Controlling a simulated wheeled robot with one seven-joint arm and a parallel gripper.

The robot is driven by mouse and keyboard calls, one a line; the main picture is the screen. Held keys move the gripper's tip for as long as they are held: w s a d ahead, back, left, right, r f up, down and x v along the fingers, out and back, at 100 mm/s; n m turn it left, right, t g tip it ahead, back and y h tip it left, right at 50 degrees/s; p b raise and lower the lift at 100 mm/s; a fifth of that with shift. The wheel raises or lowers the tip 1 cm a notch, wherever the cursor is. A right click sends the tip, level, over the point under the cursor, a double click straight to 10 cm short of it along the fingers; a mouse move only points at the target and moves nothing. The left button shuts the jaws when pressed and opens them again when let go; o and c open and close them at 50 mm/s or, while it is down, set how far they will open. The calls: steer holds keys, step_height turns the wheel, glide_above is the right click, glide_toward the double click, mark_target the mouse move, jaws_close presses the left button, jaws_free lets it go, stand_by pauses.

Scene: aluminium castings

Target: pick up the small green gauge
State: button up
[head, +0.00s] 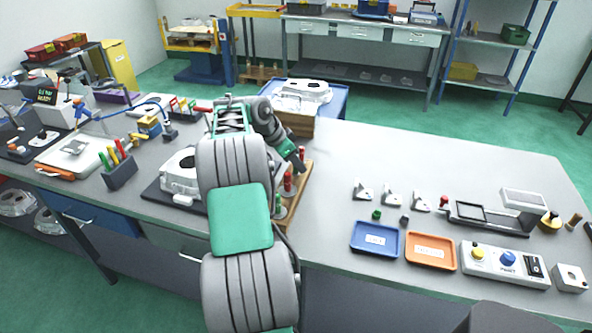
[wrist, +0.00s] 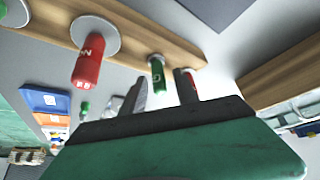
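The small green gauge (wrist: 157,72) stands in the wooden rack (wrist: 135,32), with its green handle toward the camera in the wrist view. My gripper (wrist: 160,78) is open, with its two grey fingers on either side of the green handle as seen there. I cannot tell whether either finger touches it. In the head view my gripper (head: 299,165) is over the far part of the wooden rack (head: 306,178) and hides the small green gauge.
A larger red gauge (wrist: 88,60) and a small red gauge (wrist: 187,80) stand on either side in the rack. A larger green gauge (head: 280,211) is at the rack's near end. A wooden box (head: 300,126) stands behind. The table right of the rack is clear up to the blue tray (head: 354,250).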

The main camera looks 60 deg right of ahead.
jaws_close()
steer(key=shift+r, duration=0.1)
stand_by(0.5)
